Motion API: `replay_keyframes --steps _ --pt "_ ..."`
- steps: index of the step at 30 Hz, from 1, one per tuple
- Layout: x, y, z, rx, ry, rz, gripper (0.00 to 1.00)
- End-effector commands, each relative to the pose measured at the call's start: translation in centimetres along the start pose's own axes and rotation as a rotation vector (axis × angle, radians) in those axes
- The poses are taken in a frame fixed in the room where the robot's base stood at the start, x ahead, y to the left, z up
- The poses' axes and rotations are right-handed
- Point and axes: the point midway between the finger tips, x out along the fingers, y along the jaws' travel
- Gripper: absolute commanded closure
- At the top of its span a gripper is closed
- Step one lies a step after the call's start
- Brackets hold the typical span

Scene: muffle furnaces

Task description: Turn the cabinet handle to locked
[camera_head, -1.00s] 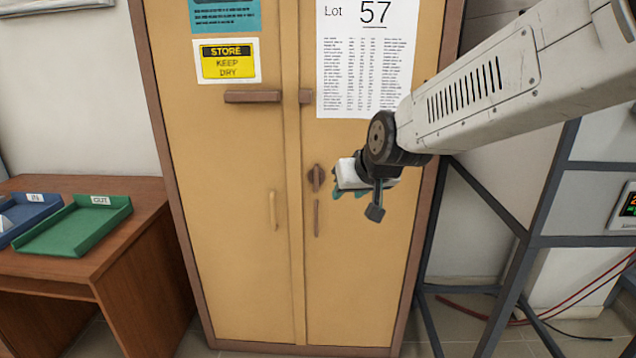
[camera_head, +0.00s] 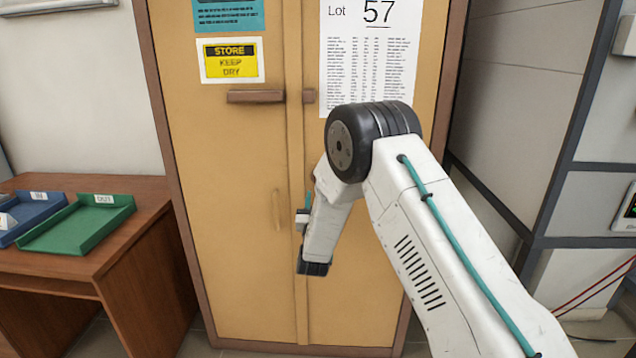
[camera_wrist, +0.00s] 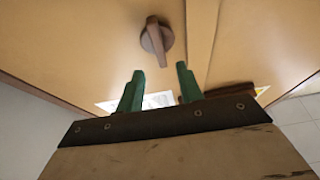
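The tan two-door cabinet (camera_head: 245,300) stands ahead. Its brown turn handle (camera_wrist: 156,40) shows in the wrist view, a round base with a narrow grip across it, close to upright and slightly tilted in that picture. In the head view my arm hides most of the handle. My gripper (camera_wrist: 159,80) has two green fingers, spread apart with nothing between them. The handle appears beyond the fingertips, apart from them. In the head view only a little of the gripper shows beside my wrist, in front of the door seam.
A brown bar (camera_head: 255,96) and a pale vertical pull (camera_head: 276,209) are on the left door. A wooden desk (camera_head: 150,260) with a green tray (camera_head: 80,228) and a blue tray (camera_head: 35,215) stands left. A dark metal frame (camera_head: 560,150) stands right.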

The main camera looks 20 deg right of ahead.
Motion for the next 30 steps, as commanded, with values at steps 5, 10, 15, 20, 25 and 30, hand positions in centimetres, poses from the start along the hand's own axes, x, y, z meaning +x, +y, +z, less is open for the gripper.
replay_keyframes --steps 5,10,15,20,25,30 --pt "1.5 0.1 0.1 -0.003 0.017 0.007 0.64" --pt "4.3 0.0 0.1 -0.002 0.015 0.005 0.64" --pt "6.5 0.1 0.0 -0.003 0.014 0.005 0.64" --pt "7.5 0.0 0.0 -0.003 0.013 0.004 0.64" --pt "7.6 0.1 0.0 -0.003 0.012 0.003 0.64" --pt "7.6 0.0 0.0 -0.003 0.012 0.003 0.89"
